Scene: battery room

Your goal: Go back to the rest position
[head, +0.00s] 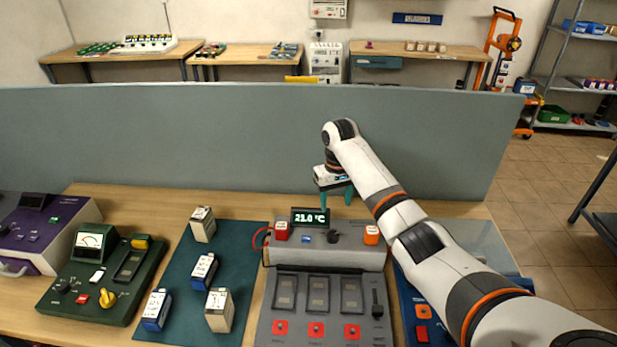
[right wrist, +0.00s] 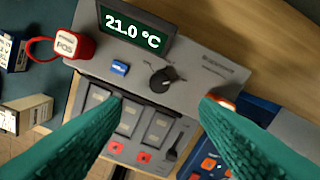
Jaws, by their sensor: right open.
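My right gripper (head: 337,193) is open and empty, with its green fingers pointing down above the rear of the grey charger unit (head: 343,256). In the right wrist view its two green fingers (right wrist: 160,105) are spread wide, with nothing between them. The charger's display (head: 310,217) reads 21.0 °C. Below the display are a blue button (right wrist: 120,68) and a black knob (right wrist: 162,80). A red POS cap (head: 282,230) sits at the charger's left and an orange cap (head: 371,234) at its right. My left gripper is not in view.
Several batteries (head: 203,271) stand on a dark teal mat (head: 180,285) left of the charger. A green tester (head: 105,275) and a purple device (head: 45,230) are further left. A blue unit (head: 424,320) lies under my right arm. A grey partition (head: 200,140) rises behind the table.

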